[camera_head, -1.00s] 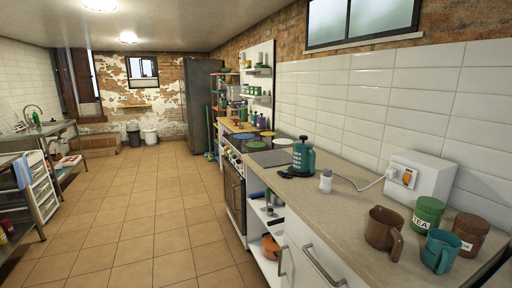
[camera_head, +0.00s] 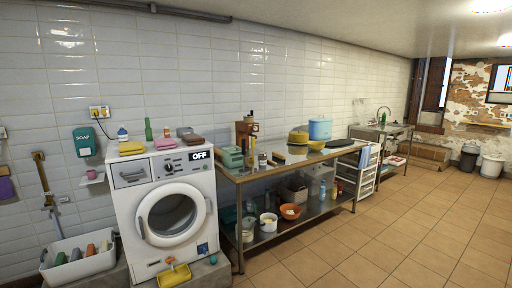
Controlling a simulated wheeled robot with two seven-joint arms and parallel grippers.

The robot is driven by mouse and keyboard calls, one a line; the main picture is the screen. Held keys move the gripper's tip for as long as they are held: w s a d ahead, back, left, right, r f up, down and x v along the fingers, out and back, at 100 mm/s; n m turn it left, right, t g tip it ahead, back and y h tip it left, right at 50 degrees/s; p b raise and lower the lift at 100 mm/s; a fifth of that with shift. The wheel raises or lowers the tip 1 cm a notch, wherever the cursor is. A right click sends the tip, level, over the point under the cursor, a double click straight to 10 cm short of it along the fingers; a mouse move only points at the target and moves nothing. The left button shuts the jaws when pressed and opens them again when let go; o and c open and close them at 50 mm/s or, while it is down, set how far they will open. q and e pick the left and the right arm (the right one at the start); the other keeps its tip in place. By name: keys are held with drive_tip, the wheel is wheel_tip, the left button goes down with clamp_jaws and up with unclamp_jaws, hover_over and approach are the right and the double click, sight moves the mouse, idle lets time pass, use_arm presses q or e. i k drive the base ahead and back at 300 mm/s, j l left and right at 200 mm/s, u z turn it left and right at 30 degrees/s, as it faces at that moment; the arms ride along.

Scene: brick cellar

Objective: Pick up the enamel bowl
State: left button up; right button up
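Neither of my grippers is in view. I cannot tell for sure which vessel is the enamel bowl. An orange bowl (camera_head: 290,213) with something pale in it sits on the lower shelf of the metal table. A white round container (camera_head: 268,224) stands to its left on the same shelf. A yellow bowl-like vessel (camera_head: 316,146) sits on the table top (camera_head: 290,168), beside a yellow lidded pot (camera_head: 298,138) and below a light blue canister (camera_head: 320,128) in the picture.
A washing machine (camera_head: 167,215) stands left of the table, with a white tub (camera_head: 78,262) at its left and a yellow dustpan (camera_head: 174,276) in front. White drawers (camera_head: 366,170) and a sink bench (camera_head: 382,129) stand farther right. The tiled floor (camera_head: 400,235) is clear.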

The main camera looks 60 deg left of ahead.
sight(316, 147)
drive_tip(key=u, duration=1.3)
drive_tip(key=i, duration=1.05)
drive_tip(key=l+z, duration=0.05)
